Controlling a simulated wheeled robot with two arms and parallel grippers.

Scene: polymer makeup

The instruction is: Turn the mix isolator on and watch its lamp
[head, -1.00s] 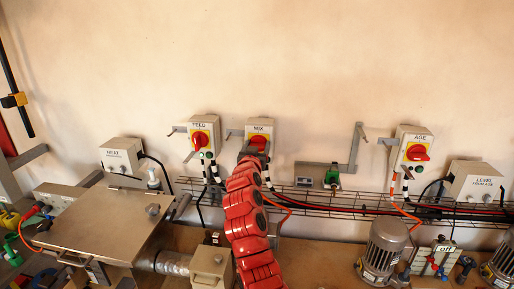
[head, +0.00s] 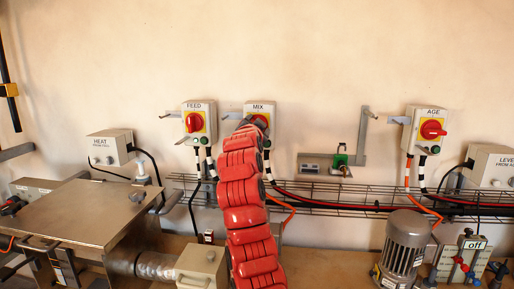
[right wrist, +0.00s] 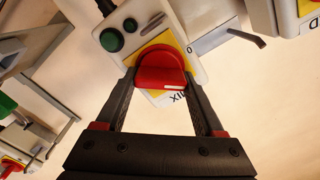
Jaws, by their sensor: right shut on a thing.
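The mix isolator (head: 266,108) is a pale box on the wall with a yellow plate and red knob, labelled MIX. My red right arm reaches up to it and hides its lower part in the head view. In the right wrist view the box is upside down. My right gripper (right wrist: 162,82) is shut on the red knob (right wrist: 160,66), one finger on each side. A white mark shows on the knob's edge near the MIX label, and a 0 is printed beside it. Two round green parts (right wrist: 111,40) on the box look dark. My left gripper is out of view.
The FEED isolator (head: 200,107) stands close left of the mix one, and the AGE isolator (head: 425,114) far right. A wall bracket (head: 363,138) lies between MIX and AGE. A wire cable tray (head: 340,205) runs below. A motor (head: 404,243) stands at lower right.

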